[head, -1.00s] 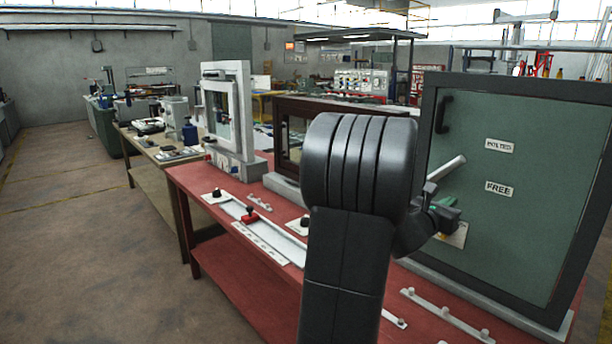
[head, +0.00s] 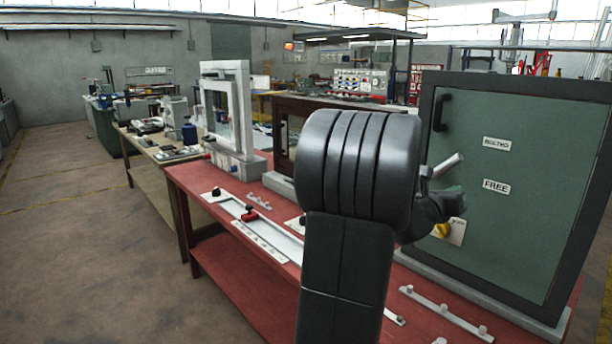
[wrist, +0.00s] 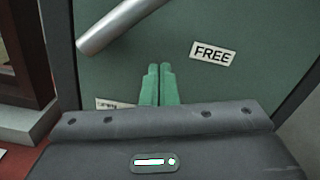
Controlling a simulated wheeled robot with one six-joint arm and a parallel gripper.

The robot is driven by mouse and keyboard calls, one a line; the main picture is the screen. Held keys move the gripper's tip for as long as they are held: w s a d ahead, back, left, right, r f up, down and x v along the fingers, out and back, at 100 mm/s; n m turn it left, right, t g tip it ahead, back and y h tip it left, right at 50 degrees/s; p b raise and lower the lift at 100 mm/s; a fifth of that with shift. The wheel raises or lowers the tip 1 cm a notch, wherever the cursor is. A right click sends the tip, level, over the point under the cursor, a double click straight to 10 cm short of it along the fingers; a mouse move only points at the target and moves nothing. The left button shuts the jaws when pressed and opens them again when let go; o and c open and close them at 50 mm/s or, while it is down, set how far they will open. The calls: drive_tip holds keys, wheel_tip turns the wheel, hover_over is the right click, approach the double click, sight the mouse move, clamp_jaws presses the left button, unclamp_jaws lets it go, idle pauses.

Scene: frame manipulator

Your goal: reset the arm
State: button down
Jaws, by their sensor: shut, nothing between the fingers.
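My gripper (wrist: 158,84) shows in the wrist view with its two green fingers side by side, shut and empty. It points toward the green door panel (wrist: 235,85), below a grey metal bar handle (wrist: 128,24) and left of the FREE label (wrist: 212,53). I cannot tell the gap between fingertips and panel. In the head view my dark arm (head: 355,170) stands in the middle and hides much of my gripper, whose green part (head: 450,200) shows at its right, in front of the door panel (head: 540,140).
A red bench (head: 220,265) carries a white frame (head: 247,110), a brown-framed box (head: 282,135), rails and small knobs. A yellow knob (head: 441,230) sits on a plate beside my gripper. Open floor (head: 90,230) lies at the left.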

drive_tip(key=s+a+r+n+b, duration=0.25)
drive_tip(key=s+a+n, duration=0.25)
drive_tip(key=s+a, duration=0.25)
drive_tip(key=w+d+f+m+p, duration=0.4)
drive_tip(key=w+d+m, duration=0.3)
drive_tip(key=w+m, duration=0.1)
drive_tip(key=s+a+f+b, duration=0.4)
drive_tip(key=s+a+b, duration=0.1)
drive_tip(key=s+a, duration=0.2)
drive_tip(key=shift+s+a, duration=0.4)
drive_tip(key=shift+a, duration=0.45)
idle(1.1)
